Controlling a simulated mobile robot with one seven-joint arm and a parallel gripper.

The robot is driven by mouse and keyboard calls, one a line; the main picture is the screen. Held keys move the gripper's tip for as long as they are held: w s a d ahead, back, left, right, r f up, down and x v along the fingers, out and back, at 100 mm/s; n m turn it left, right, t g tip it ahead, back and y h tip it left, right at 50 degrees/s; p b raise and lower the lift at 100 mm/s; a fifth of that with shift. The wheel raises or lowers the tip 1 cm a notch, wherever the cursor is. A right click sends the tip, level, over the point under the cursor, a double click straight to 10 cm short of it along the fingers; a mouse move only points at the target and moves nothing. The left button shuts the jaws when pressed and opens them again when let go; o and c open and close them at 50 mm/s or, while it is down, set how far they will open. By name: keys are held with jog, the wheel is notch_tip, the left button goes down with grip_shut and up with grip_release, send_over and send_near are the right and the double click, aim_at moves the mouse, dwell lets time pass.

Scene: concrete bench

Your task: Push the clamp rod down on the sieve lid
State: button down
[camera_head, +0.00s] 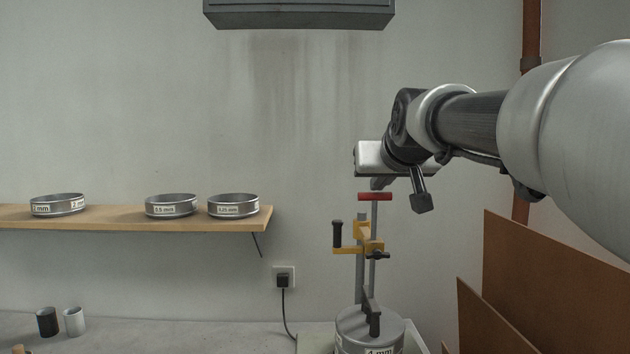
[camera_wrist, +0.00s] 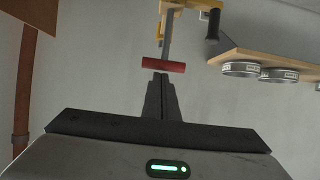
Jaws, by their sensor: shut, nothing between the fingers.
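The clamp rod (camera_head: 374,240) stands upright with a red T-handle (camera_head: 375,196) on top. The handle also shows in the wrist view (camera_wrist: 163,65). A yellow clamp bracket (camera_head: 373,246) with a black knob holds the rod beside a grey post. At the bottom, a dark foot stands on the sieve lid (camera_head: 352,325) of a round metal sieve stack labelled 4 mm; I cannot tell how firmly it touches. My gripper (camera_head: 378,185) is shut and empty, just above the red handle. In the wrist view my fingers (camera_wrist: 161,78) point toward the handle; I cannot tell whether they touch it.
A wooden shelf (camera_head: 120,217) at left carries a few sieves (camera_head: 171,205). A wall socket with a plug (camera_head: 283,278) is behind. Two cups (camera_head: 74,321) stand on the bench at left. Brown boards (camera_head: 555,285) lean at right. A grey cabinet (camera_head: 298,14) hangs above.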

notch_tip(320, 180, up, 5)
jog(key=p, duration=0.4)
jog(key=f+b+v, duration=0.1)
jog(key=v, duration=0.8)
jog(key=s+f+g+p, duration=0.7)
jog(key=s+f+p, duration=0.3)
jog(key=s+f, duration=1.1)
jog(key=s, duration=0.2)
jog(key=shift+s+a+p, duration=0.3)
jog(key=shift+p, duration=0.1)
